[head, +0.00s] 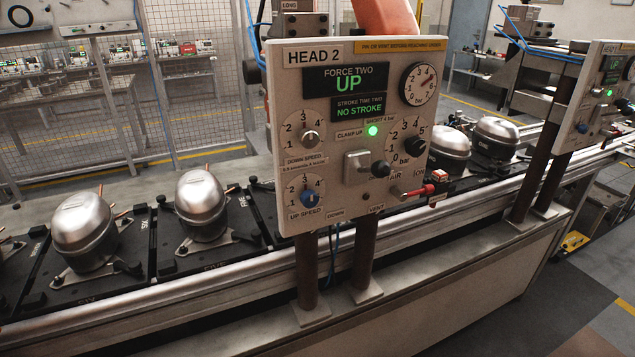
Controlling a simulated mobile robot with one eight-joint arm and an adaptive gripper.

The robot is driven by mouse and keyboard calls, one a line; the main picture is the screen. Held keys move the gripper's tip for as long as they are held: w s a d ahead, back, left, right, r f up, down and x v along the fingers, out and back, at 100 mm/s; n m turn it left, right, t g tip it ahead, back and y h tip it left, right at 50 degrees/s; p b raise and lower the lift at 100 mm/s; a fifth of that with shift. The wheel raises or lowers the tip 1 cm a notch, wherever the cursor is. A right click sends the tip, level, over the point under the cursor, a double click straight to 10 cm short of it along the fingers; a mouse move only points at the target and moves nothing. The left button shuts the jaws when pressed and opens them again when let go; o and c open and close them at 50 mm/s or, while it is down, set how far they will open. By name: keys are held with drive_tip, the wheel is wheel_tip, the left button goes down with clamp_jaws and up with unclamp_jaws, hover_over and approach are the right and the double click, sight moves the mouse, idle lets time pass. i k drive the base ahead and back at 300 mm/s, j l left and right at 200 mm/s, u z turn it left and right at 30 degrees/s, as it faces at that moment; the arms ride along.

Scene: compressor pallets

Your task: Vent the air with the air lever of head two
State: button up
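The head two panel (345,125) is a beige board on two dark posts, marked HEAD 2. The air lever (418,191) sits at its lower right edge, with a metal pivot and a red handle. The handle points right and slightly up, below the ON label (419,172). The VENT label (376,209) is to the lower left of the pivot. The round gauge (419,84) at the top right has its needle toward the upper right, near 6 bar. The display (347,82) reads UP. My gripper is not in view.
Behind the panel, compressors (202,206) stand on black pallets along a conveyor. A second panel (598,100) stands at the right. Floor at lower right is clear.

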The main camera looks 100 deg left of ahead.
sight(418, 192)
drive_tip(key=u, duration=2.9)
